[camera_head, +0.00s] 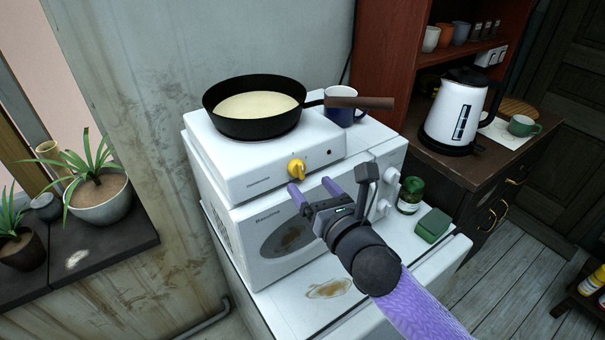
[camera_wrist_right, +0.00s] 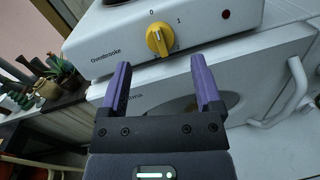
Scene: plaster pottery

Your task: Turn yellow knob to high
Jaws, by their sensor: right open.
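The yellow knob (camera_head: 296,169) is on the front of a white hotplate (camera_head: 235,170). In the right wrist view the knob (camera_wrist_right: 158,40) shows a raised grip, with a 0 above it, a 1 to its upper right and a mark like a 2 at its lower right. I cannot tell which mark it points to. My right gripper (camera_head: 312,190) is open and empty, just below and in front of the knob in the head view. In the wrist view its purple fingers (camera_wrist_right: 160,65) are spread, with the knob beyond and between them, apart from it. My left gripper is not in view.
A black pan (camera_head: 254,128) with pale batter sits on the hotplate, its handle (camera_head: 360,103) pointing right. A blue mug (camera_head: 340,117) stands behind. The hotplate rests on a white microwave (camera_head: 260,222).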

